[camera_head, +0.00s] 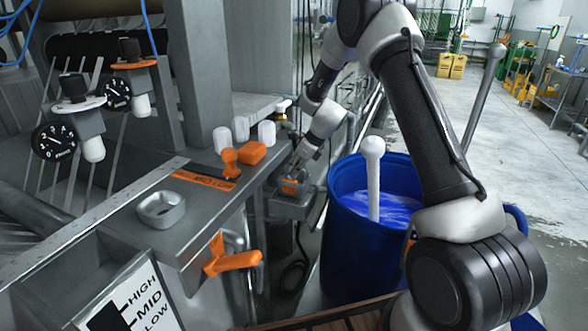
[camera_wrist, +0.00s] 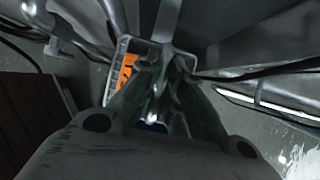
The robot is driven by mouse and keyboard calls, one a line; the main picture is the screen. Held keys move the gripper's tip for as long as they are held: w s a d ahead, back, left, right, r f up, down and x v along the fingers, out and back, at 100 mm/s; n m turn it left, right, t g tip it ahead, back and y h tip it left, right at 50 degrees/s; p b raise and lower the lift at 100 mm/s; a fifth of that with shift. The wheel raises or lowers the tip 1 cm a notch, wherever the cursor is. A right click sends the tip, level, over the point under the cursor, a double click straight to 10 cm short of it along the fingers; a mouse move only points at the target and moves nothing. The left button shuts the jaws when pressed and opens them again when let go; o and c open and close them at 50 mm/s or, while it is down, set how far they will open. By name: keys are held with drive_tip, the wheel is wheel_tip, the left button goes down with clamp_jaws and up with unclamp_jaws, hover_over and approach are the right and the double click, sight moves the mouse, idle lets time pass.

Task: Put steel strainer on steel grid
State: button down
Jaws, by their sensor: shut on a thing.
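My gripper (camera_head: 297,166) is low beside the machine, left of the blue drum. In the wrist view its fingers (camera_wrist: 165,66) are closed on a narrow grey metal part (camera_wrist: 167,22). That part may belong to the steel strainer, but its full shape is hidden. A grey metal holder with an orange label (camera_head: 290,187) is right at the fingertips, and the label also shows left of the fingers in the wrist view (camera_wrist: 126,70). I cannot tell whether the held part touches this holder. I cannot clearly pick out a steel grid.
A blue drum (camera_head: 338,255) of bluish liquid holds a pale upright rod (camera_head: 373,180). A small grey open dish (camera_head: 161,210) sits on the machine ledge (camera_head: 195,228). An orange lever (camera_head: 232,258) sticks out at the front. A dark cable (camera_head: 300,262) hangs below the holder.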

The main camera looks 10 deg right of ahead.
drive_tip(key=shift+f, duration=0.1)
drive_tip(key=c, duration=1.5)
unclamp_jaws()
drive_tip(key=shift+c, duration=0.2)
drive_tip(key=v, duration=1.2)
